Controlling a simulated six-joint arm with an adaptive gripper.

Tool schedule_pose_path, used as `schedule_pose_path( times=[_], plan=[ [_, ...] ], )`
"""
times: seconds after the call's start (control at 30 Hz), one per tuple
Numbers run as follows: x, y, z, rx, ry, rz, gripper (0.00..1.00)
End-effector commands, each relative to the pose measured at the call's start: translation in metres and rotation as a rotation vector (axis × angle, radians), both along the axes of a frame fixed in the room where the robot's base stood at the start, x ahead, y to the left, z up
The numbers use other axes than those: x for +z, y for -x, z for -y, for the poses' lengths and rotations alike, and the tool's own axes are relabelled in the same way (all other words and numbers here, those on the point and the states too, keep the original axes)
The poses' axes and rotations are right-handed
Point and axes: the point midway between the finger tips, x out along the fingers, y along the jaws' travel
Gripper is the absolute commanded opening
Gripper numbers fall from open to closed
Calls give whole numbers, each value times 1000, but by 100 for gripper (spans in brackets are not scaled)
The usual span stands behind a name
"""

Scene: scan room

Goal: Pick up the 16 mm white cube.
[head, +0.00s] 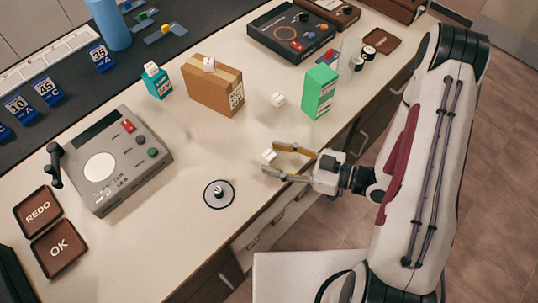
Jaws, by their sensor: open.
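Several small white cubes are in the head view, and I cannot read which is 16 mm. One white cube (268,156) is at the mouth of my gripper (270,158), between or just beyond the two fingertips. My gripper is open and reaches in from the right, low over the table; I cannot tell whether a finger touches this cube. Another white cube (278,99) lies on the table left of a green box (319,91). A third white cube (209,64) sits on a cardboard box (213,87). A small white one (151,68) is on a teal box (157,82).
A round black-and-white pad (219,194) with a small dark piece lies left of my gripper. A grey device (118,160) and brown REDO (38,211) and OK (60,247) pads are farther left. A clear container (349,52) stands behind the green box. The table's front edge runs below my gripper.

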Motion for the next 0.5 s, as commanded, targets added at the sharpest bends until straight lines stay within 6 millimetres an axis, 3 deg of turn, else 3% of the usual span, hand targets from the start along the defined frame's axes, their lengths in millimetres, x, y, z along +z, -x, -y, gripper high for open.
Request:
schedule_pose_path(
  times=[0.5],
  plan=[
    [-1, -4, -8, -1, 0, 1, 46]
  ],
)
